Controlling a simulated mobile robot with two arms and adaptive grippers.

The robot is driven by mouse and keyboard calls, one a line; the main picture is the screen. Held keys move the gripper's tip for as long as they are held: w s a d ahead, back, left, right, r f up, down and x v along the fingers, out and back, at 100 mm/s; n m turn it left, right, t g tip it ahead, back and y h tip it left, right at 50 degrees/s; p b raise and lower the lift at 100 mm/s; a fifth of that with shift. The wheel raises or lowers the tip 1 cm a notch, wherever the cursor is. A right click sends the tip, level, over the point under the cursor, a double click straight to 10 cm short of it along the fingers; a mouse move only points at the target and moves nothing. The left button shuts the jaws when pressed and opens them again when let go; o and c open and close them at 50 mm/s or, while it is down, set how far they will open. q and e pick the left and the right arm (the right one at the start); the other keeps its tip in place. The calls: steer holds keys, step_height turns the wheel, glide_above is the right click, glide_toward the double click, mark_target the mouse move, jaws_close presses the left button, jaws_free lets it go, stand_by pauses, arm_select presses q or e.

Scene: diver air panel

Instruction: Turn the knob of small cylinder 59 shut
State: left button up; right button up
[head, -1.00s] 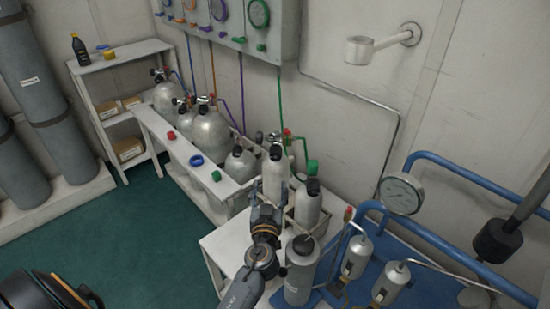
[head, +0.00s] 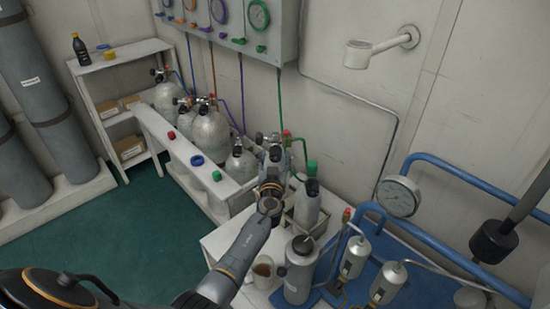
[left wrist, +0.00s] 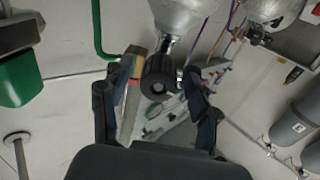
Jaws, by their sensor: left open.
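My left gripper (head: 274,160) reaches in over the white bench and hides much of the small cylinders behind it. In the left wrist view the open gripper (left wrist: 160,108) has a finger on each side of a black round knob (left wrist: 158,78), with gaps on both sides. The knob is on the valve of a grey cylinder (left wrist: 183,12). A small grey cylinder (head: 306,207) with a black knob stands just right of the gripper in the head view; another (head: 240,166) stands to its left. I cannot read any number, so I cannot tell which is 59. My right gripper is not in view.
A mug (head: 263,271) and a dark-topped grey bottle (head: 298,275) stand near my arm. Blue pipes with a gauge (head: 398,196) are at the right. A green part (left wrist: 17,80) is left of the fingers. Hoses run up to the wall panel (head: 240,22).

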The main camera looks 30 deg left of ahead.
arm_select(q)
steer(key=c, duration=1.2)
